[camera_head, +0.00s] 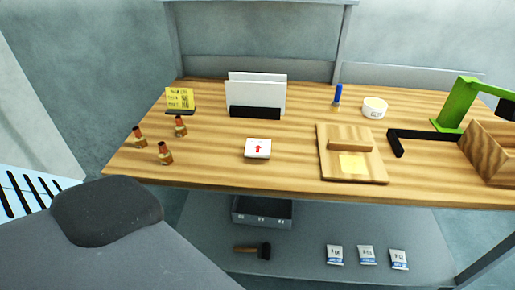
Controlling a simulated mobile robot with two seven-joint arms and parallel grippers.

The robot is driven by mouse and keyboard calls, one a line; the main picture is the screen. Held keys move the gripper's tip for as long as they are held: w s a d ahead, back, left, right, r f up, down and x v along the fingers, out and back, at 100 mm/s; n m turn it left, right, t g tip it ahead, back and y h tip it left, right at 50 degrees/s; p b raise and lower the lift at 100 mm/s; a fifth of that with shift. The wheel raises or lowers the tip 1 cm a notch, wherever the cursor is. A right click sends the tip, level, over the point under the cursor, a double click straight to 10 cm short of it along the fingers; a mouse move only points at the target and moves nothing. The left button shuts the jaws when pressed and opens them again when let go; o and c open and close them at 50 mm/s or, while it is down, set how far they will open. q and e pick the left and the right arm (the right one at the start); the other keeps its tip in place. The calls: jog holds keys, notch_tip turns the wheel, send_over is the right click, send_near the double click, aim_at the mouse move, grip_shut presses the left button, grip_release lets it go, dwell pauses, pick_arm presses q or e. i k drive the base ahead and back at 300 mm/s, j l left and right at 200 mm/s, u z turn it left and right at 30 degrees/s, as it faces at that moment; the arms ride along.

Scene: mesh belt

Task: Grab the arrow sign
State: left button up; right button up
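The arrow sign (257,148) is a small white block with a red arrow on its face. It lies on the wooden table (225,170) near the front edge, left of the wooden board. Nothing touches it or covers it. Neither of my grippers shows in the head view.
A white card holder (256,95) stands behind the sign. Several small bottles (165,153) and a yellow note stand (180,99) are at left. A wooden board (352,153), white cup (374,107), green stand (459,104) and wooden box (490,152) are right. A lower shelf holds packets and a hammer.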

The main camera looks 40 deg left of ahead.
aim_at(255, 147)
jog(key=i+j, duration=0.1)
jog(key=i, duration=0.75)
jog(key=i+u, duration=0.4)
jog(key=u, duration=1.65)
jog(key=k+z, duration=0.4)
jog(key=k+l+z, duration=0.2)
jog(key=k+z, duration=0.25)
jog(key=i, duration=0.45)
